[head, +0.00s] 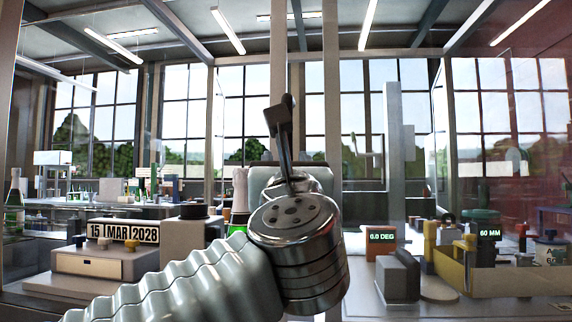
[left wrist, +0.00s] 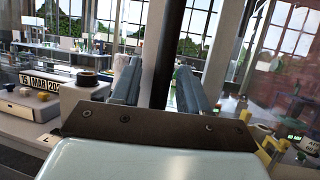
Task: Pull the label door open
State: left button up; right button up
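My left arm comes in from the lower left of the head view, and my left gripper (head: 284,115) points away over the bench, in front of pale upright posts (head: 331,110). In the left wrist view the two grey fingers of my left gripper (left wrist: 158,78) stand apart. A dark upright bar (left wrist: 168,45) shows between them, with a strip of background between it and the left finger; I cannot tell whether the right finger touches it. A dark bar (head: 298,25) also shows high in the head view. I cannot clearly make out the label door. My right gripper is out of view.
A date block reading 15 MAR 2028 (head: 122,231) stands on a drawered box at left. A "6.0 DEG" display (head: 381,236), a grey block (head: 397,277) and a yellow bin (head: 455,267) stand at right. A reddish clear pane (head: 515,90) spans the upper right.

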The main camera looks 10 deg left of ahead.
pick_arm(q)
jog(key=b+v, duration=0.4)
jog(key=v, duration=1)
